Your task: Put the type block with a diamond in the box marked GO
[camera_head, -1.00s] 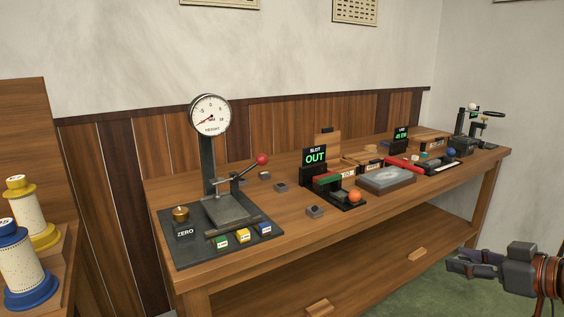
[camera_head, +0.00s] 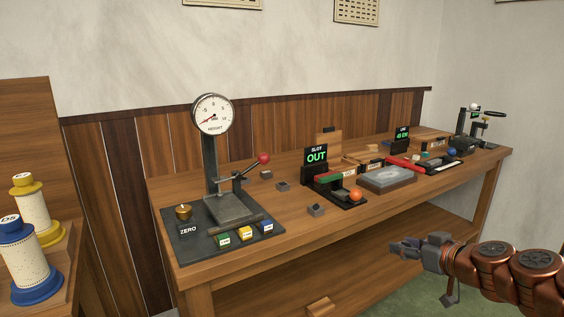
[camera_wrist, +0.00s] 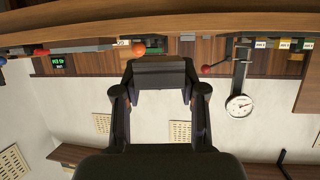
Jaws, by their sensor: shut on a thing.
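My gripper (camera_head: 402,248) hangs in front of the bench, at lower right in the head view, clear of the bench top. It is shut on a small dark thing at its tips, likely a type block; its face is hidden.
A height gauge (camera_head: 212,115) with a red-knobbed lever stands at left on the bench (camera_head: 285,228). A slot device reading OUT (camera_head: 316,157) and a grey stone slab (camera_head: 386,179) stand mid-bench. Thread spools (camera_head: 32,205) are at far left.

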